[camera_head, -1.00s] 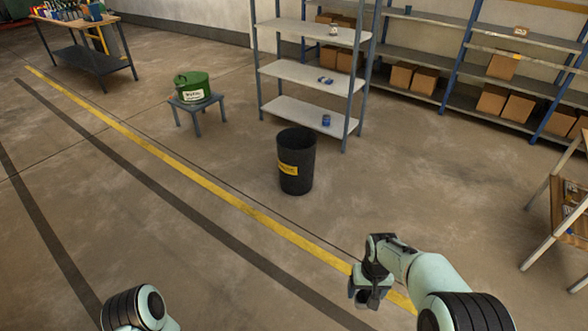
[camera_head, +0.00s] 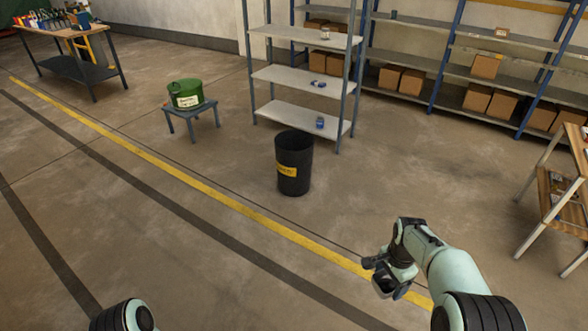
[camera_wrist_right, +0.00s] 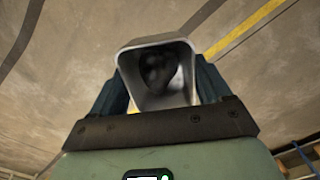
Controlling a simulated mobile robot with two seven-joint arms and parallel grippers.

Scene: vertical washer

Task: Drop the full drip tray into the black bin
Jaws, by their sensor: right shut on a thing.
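The black bin (camera_head: 293,176) with a yellow label stands upright on the floor near the middle of the head view, its open top facing up. My right gripper (camera_head: 388,281) is in front of it and to its right, clear of it. In the right wrist view, my right gripper (camera_wrist_right: 160,75) is shut on the drip tray, a metal-grey tray (camera_wrist_right: 128,72) with dark contents inside. In the head view the tray is small and mostly hidden by the gripper. Only part of my left arm shows at the bottom left; its gripper is out of view.
A shelf rack (camera_head: 290,76) stands behind the bin, and a wooden shelf stand (camera_head: 560,190) is at the right. A workbench (camera_head: 75,68) is at the far left. Floor around the bin is clear.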

